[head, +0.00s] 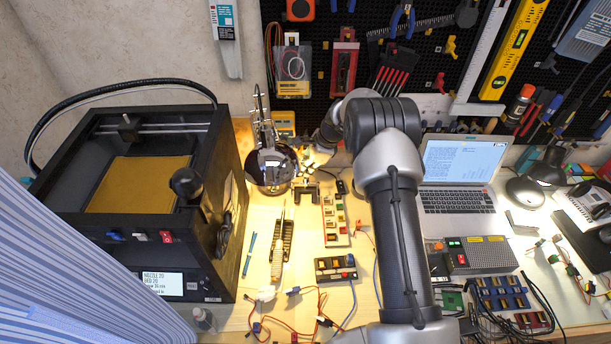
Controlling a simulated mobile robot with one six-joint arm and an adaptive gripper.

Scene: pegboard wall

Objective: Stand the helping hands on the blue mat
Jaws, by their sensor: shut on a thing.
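My gripper (314,156) is at the back of the bench, left of my bent arm and just right of the shiny lamp. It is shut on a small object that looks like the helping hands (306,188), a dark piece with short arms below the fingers. The glare and small size hide its details, and I cannot tell whether its base touches the bench. I cannot make out a blue mat; my arm covers part of the bench.
A desk lamp (272,166) stands close left of the gripper. A black 3D printer (130,190) fills the left. A parts strip (335,220), a laptop (458,175) and a power supply (470,256) crowd the bench. Loose wires lie in front. A tool pegboard rises behind.

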